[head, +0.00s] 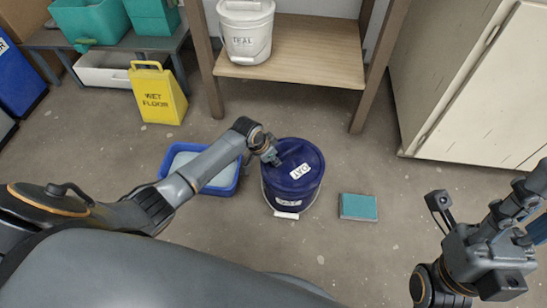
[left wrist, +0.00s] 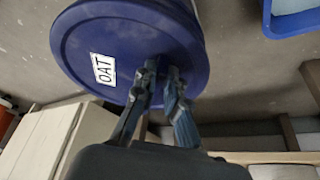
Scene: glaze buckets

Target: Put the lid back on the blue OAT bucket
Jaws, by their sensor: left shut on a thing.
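The blue OAT bucket (head: 311,197) stands upright on the floor in the middle of the head view, a label on its front. The round blue lid (head: 298,160), with a white OAT label, covers its top; it fills the upper middle of the left wrist view (left wrist: 105,40). My left gripper (head: 273,160) reaches in from the left and is shut on the lid, at its middle or edge. Its fingers also show in the left wrist view (left wrist: 160,75). I cannot tell whether the lid is fully seated.
A blue tray (head: 236,188) is left of the bucket, a teal block (head: 358,206) right of it. Behind are a yellow wet floor sign (head: 158,95) and a wooden shelf (head: 300,65) with a white bucket (head: 246,38). A pale cabinet (head: 480,90) stands at right.

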